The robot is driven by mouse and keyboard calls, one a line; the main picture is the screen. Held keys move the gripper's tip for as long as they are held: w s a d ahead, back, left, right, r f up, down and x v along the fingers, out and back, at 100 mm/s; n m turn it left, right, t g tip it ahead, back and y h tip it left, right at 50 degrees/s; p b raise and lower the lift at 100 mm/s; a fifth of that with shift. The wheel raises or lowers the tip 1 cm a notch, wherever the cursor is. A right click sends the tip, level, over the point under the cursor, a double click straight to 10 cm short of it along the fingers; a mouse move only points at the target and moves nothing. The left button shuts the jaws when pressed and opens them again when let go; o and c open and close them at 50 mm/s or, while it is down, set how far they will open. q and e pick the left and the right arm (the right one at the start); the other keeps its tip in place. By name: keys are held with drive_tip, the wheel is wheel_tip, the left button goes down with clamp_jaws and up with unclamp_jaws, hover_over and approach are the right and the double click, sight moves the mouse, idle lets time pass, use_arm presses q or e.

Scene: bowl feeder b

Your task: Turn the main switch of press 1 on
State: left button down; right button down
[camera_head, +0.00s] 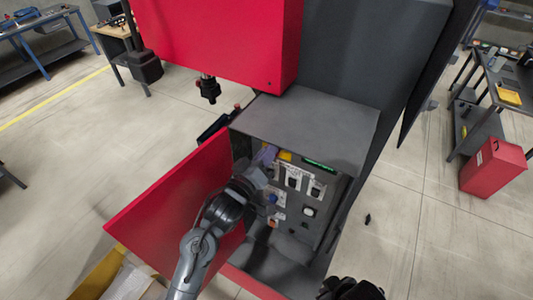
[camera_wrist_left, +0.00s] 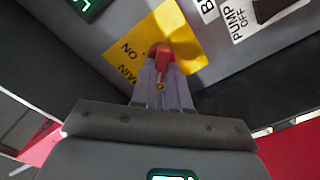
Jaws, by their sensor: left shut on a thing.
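The main switch (camera_wrist_left: 161,50) is a red handle on a yellow plate (camera_wrist_left: 180,28) marked MAIN and ON. My left gripper (camera_wrist_left: 160,85) is shut on this red handle, its two grey fingers on either side of it in the left wrist view. I cannot tell which position the handle is in. In the head view my left gripper (camera_head: 266,157) reaches into the open cabinet of the press, beside the yellow plate (camera_head: 285,156), and hides the handle. A dark shape (camera_head: 350,289) at the bottom edge may be part of my right arm; its fingers cannot be made out.
The red cabinet door (camera_head: 180,205) stands open left of my left arm. The panel (camera_head: 308,212) carries other switches with white labels, including a PUMP label (camera_wrist_left: 238,18). The grey cabinet top (camera_head: 310,125) overhangs the panel. A red box (camera_head: 494,167) stands far right.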

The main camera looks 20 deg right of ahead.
use_arm(q)
drive_tip(key=shift+s+d+m+b, duration=0.1)
drive_tip(key=shift+m+b, duration=1.1)
drive_tip(key=shift+m, duration=1.75)
drive_tip(key=shift+s+d+m+b, duration=0.15)
drive_tip(key=shift+m+b, duration=1.05)
drive_tip(key=shift+m, duration=1.7)
drive_tip(key=shift+s+d+m+b, duration=0.1)
drive_tip(key=shift+m+b, duration=1.1)
drive_tip(key=shift+m, duration=1.75)
drive_tip(key=c, duration=1.1)
unclamp_jaws()
